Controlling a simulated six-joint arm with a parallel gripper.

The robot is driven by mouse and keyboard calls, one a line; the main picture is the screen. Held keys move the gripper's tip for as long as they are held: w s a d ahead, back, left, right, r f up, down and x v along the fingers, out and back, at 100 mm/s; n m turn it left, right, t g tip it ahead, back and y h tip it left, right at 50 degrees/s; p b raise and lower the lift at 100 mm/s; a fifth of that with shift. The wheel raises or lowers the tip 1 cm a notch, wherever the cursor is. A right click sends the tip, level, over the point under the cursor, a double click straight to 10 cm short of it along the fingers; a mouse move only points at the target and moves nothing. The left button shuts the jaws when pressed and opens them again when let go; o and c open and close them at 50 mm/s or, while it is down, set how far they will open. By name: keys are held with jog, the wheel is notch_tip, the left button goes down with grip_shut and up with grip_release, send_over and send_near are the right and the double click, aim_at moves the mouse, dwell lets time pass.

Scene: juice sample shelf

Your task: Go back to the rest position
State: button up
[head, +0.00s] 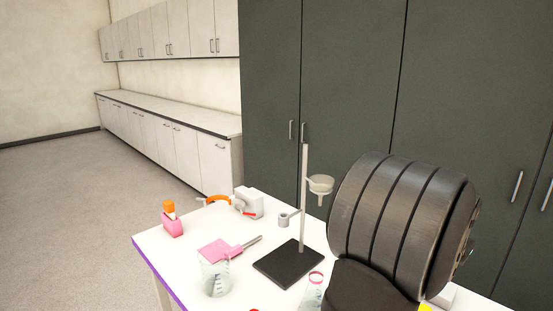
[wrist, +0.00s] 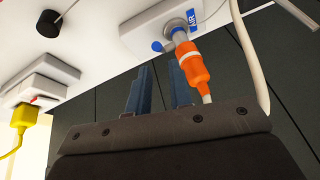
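My gripper (wrist: 160,82) shows in the wrist view as two dark blue-grey fingers standing apart. The gap between them is empty, with dark panelling behind it. An orange hose connector (wrist: 194,66) on a fitting marked AIR is just right of the fingers in the picture. I cannot tell its distance from them, and it does not lie between them. In the head view my large dark arm link covers the right side of the table, and the gripper itself does not show.
A stand (head: 305,190) with a funnel (head: 320,184) rises from the white table (head: 160,247), close left of my arm. A beaker (head: 215,278) and a flask (head: 313,293) stand in front. A pink box (head: 172,226) is at the left. A yellow plug (wrist: 23,116) shows in the wrist view.

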jog(key=s+a+r+n+h, duration=0.2)
jog(key=s+a+r+n, duration=0.1)
jog(key=r+n, duration=0.3)
jog(key=shift+s+a+r+n+t, duration=0.35)
jog(key=shift+s+n, duration=0.25)
jog(key=shift+n, duration=0.4)
jog(key=shift+o, duration=0.4)
jog(key=shift+o, duration=0.9)
jog(key=w+d+f+m, duration=0.1)
jog(key=w+f+m, duration=0.1)
jog(key=f, duration=0.2)
jog(key=w+d+f+m+y, duration=0.1)
jog(key=w+d+f+m, duration=0.1)
jog(key=f, duration=0.3)
jog(key=w+d+f+m+y, duration=0.1)
jog(key=f+m, duration=0.2)
jog(key=f, duration=0.1)
jog(key=shift+w+d+f+m, duration=0.15)
jog(key=shift+w+d+m, duration=0.1)
jog(key=shift+w+m, duration=0.15)
